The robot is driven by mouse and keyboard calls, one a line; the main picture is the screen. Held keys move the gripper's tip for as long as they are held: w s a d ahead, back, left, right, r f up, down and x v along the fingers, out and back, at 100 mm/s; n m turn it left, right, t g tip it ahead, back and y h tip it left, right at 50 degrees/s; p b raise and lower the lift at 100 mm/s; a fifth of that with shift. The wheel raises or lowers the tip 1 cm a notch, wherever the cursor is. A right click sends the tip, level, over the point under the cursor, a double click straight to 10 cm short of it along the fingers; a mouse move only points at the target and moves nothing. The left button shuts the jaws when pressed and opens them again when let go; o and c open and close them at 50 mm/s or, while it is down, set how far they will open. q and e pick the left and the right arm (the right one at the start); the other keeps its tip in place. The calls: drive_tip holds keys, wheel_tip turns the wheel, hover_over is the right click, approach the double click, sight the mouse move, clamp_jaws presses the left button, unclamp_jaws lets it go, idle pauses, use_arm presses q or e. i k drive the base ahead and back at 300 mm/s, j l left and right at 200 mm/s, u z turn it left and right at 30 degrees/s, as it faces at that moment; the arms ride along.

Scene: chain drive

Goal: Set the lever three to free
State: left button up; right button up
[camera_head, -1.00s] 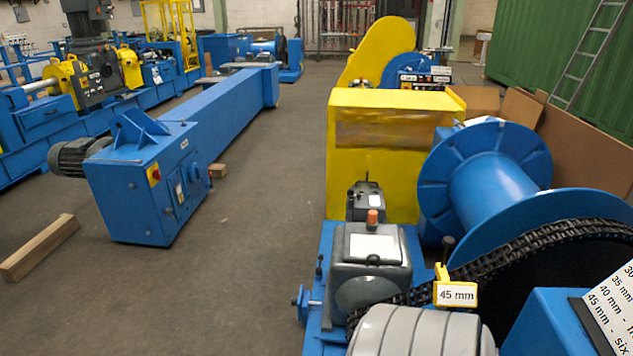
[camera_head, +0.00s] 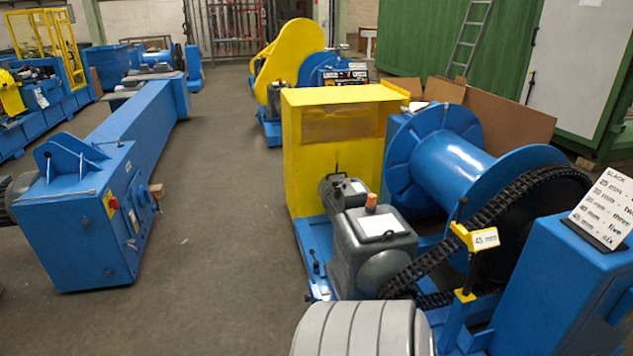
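A blue winch-like machine with a yellow housing (camera_head: 300,160) and a black chain (camera_head: 420,265) stands right of centre. A small black lever (camera_head: 315,262) stands at the left edge of its base. A thin upright rod with a black knob (camera_head: 461,205) stands at the chain by a yellow tag (camera_head: 485,239) reading 45 mm. No number shows on either, so I cannot tell which is lever three. A white card (camera_head: 603,210) headed SLACK pairs millimetres with number words. Neither of my grippers is in view.
A blue beam machine (camera_head: 75,235) stands on the left; open grey floor (camera_head: 215,225) lies between it and the winch. A grey ribbed shape (camera_head: 350,335) fills the bottom middle. Cardboard (camera_head: 505,120) and a green container (camera_head: 420,40) stand behind the spool (camera_head: 455,170).

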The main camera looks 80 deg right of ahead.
sight(315, 264)
drive_tip(key=i+l+z, duration=0.2)
drive_tip(key=i+z, duration=0.2)
drive_tip(key=i+l+z, duration=0.1)
drive_tip(key=i+z, duration=0.2)
drive_tip(key=z, duration=0.15)
drive_tip(key=i+z, duration=0.4)
drive_tip(key=i+j+z, duration=0.2)
drive_tip(key=z, duration=0.25)
drive_tip(key=i+z, duration=0.25)
drive_tip(key=i, duration=0.6)
drive_tip(key=i+j+z, duration=0.1)
drive_tip(key=i+z, duration=0.15)
drive_tip(key=i, duration=0.6)
drive_tip(key=i+l+z, duration=0.15)
drive_tip(key=i+z, duration=0.2)
drive_tip(key=i+l+z, duration=0.1)
drive_tip(key=i+z, duration=0.65)
